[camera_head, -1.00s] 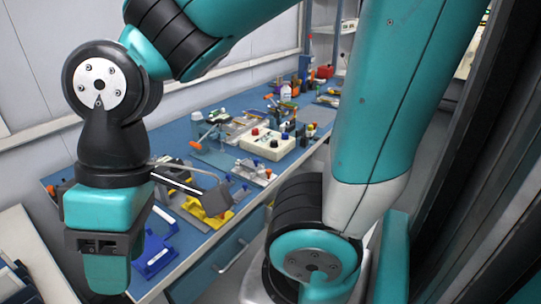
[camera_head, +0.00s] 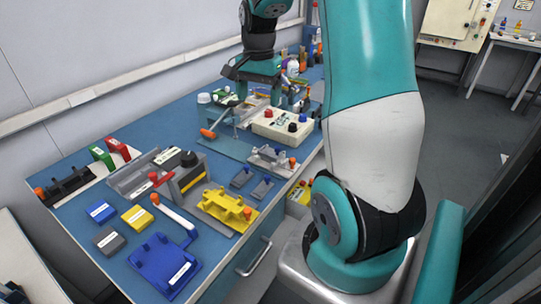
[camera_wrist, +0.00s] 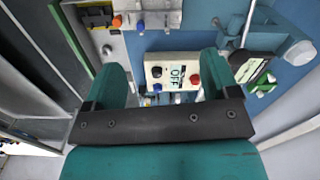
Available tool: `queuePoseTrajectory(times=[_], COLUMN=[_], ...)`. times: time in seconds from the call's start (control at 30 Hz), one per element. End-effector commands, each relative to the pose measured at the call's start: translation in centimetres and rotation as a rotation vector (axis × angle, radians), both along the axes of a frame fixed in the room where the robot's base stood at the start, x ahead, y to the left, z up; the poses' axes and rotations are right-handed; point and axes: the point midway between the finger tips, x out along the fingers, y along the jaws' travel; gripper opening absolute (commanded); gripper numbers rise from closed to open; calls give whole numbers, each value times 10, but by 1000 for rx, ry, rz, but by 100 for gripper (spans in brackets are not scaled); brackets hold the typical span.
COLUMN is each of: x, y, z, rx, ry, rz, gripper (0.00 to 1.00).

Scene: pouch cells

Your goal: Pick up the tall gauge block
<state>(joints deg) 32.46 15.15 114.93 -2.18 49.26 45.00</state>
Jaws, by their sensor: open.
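My gripper (camera_head: 256,92) is over the far part of the blue bench in the head view. In the wrist view my gripper (camera_wrist: 162,78) shows two teal fingers spread apart with nothing between them. I cannot tell surely which thing is the tall gauge block. Near the left front of the bench lie a blue block (camera_head: 100,208), a yellow block (camera_head: 138,217) and a grey block (camera_head: 109,240), with labels on some. Two small dark grey blocks (camera_head: 241,178) and (camera_head: 263,188) lie near the middle. My gripper is well apart from all of these.
A white box (camera_head: 279,125) with knobs stands near my gripper; its display reads OFF in the wrist view (camera_wrist: 175,75). A yellow fixture (camera_head: 226,208), a blue fixture (camera_head: 166,265) and a grey fixture (camera_head: 150,180) crowd the front half. Bottles and tools stand at the back.

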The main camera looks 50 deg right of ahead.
Motion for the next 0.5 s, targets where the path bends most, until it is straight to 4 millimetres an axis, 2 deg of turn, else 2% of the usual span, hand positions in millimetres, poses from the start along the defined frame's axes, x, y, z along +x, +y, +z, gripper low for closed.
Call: queuePoseTrajectory(times=[0.03, 0.13, 0.27, 0.5], x=[-3, -8, -9, -8], y=[-18, -35, -37, -35], z=[-5, -13, -34, -89], rx=[-4, -11, -11, -10], ry=[12, 26, 30, 30], rz=[-75, -161, -178, -172], gripper=[81, 81, 81, 81])
